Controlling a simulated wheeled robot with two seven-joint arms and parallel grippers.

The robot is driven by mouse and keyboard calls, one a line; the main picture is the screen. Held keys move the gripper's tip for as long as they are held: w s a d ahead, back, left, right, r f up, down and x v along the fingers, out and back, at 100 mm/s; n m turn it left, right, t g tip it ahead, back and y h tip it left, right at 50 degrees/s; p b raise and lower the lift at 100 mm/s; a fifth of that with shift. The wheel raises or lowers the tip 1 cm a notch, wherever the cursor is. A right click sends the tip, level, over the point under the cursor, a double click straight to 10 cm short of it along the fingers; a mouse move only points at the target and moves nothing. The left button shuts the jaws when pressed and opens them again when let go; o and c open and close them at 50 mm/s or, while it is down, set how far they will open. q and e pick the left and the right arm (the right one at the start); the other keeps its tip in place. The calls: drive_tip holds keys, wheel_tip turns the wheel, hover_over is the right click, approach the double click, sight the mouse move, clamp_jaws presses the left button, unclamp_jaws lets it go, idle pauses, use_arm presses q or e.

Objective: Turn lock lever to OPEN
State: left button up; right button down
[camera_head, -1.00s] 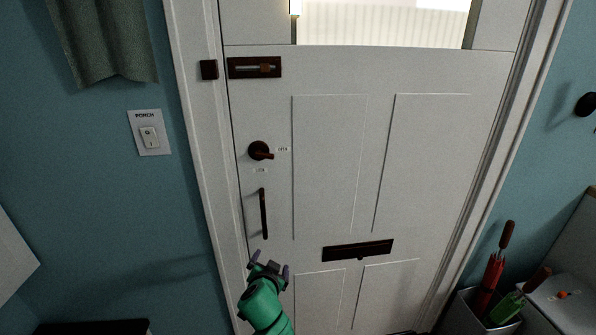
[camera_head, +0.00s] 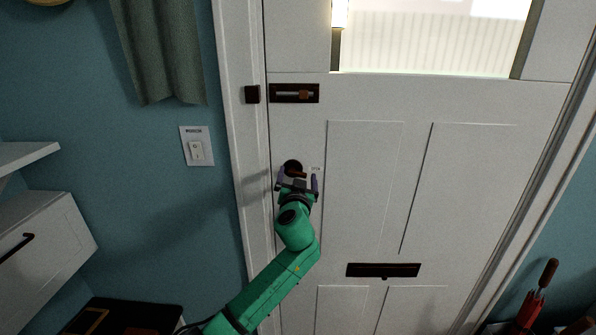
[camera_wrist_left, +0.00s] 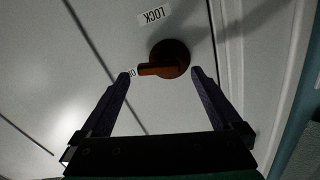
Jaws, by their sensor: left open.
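The lock lever (camera_head: 301,175) is dark brown on a round rosette on the white door, with a small label to its right. In the left wrist view the lever (camera_wrist_left: 152,69) points left, its tip by a partly hidden label (camera_wrist_left: 132,72); a LOCK label (camera_wrist_left: 154,15) is above. My left gripper (camera_head: 298,177) is open, its fingers reaching up to either side of the lever in the head view. In the left wrist view the open jaws (camera_wrist_left: 160,73) lie around the lever, with no clear contact. My right gripper is not in view.
A dark slide bolt (camera_head: 295,93) is above the lever and a mail slot (camera_head: 383,270) lower right. The pull handle is hidden behind my arm. A red umbrella (camera_head: 530,308) is lower right.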

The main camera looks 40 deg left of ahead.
use_arm(q)
drive_tip(key=shift+w+a+f, duration=0.1)
drive_tip(key=shift+w+a, duration=0.15)
drive_tip(key=shift+w, duration=0.1)
drive_tip(key=shift+s+d, duration=0.1)
drive_tip(key=c, duration=1.4)
drive_tip(key=n+b, duration=0.2)
drive_tip(key=b, duration=0.2)
drive_tip(key=shift+f, duration=0.15)
drive_tip(key=shift+r+n, duration=0.2)
drive_tip(key=shift+n, duration=0.2)
drive_tip(key=shift+r, duration=0.25)
drive_tip(key=o, duration=1.4)
